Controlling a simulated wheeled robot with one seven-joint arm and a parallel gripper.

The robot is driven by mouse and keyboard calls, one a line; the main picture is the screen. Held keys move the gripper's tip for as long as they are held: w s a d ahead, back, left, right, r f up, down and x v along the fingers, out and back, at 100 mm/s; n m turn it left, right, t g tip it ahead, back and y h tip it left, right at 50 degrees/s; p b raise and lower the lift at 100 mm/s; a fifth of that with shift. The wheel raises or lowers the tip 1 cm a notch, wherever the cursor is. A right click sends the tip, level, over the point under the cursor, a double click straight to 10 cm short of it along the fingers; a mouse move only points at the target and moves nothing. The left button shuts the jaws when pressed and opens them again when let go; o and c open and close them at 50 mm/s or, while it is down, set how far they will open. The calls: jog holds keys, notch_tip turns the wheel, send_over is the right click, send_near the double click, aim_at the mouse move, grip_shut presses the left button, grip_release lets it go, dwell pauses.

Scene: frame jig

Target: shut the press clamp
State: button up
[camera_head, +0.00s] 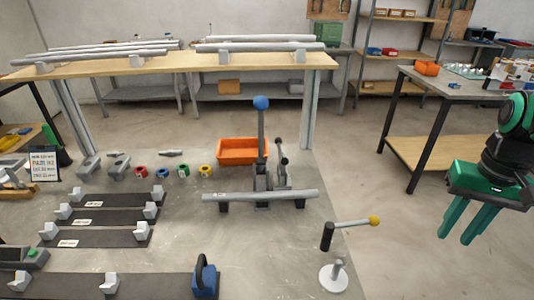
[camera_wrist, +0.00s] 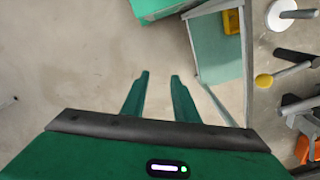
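A toggle-type clamp with an upright lever (camera_head: 261,135) topped by a blue ball (camera_head: 261,103) stands at the middle of the grey bench. The lever points straight up, and a grey tube (camera_head: 285,195) lies across the front of its base. A second lever device nearer the front right has a yellow ball (camera_head: 374,220) on a near-level bar, a black grip and a white round foot (camera_head: 334,278). The yellow ball also shows in the wrist view (camera_wrist: 263,80). My gripper (camera_head: 456,238) hangs to the right of the bench, fingers apart and empty, well away from both.
An orange bin (camera_head: 240,151) stands behind the clamp, with several coloured rings to its left. Dark fixtures with light blocks (camera_head: 115,217) fill the bench's left side. A side table (camera_head: 450,90) stands at right. Open floor lies under my gripper.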

jog(key=w+a+f+n+y, duration=0.1)
jog(key=w+a+n, duration=0.25)
jog(key=w, duration=1.15)
jog(key=n+g+y, duration=0.1)
jog(key=n+y, duration=0.5)
jog(key=y, duration=0.7)
send_near(280, 151)
jog(key=shift+m, duration=0.25)
jog(key=f, duration=0.1)
jog(key=w+a+f, duration=0.1)
jog(key=a+f, duration=0.1)
jog(key=shift+w+f, duration=0.25)
jog(key=shift+w, duration=0.15)
jog(key=shift+a+r+g+y, duration=0.15)
jog(key=shift+r+g+y, duration=0.15)
jog(key=shift+r+y, duration=0.2)
jog(key=shift+s+a+r, duration=0.1)
jog(key=shift+a+r, duration=0.05)
jog(key=shift+a, duration=0.15)
jog(key=x, duration=1)
jog(key=shift+a, duration=0.3)
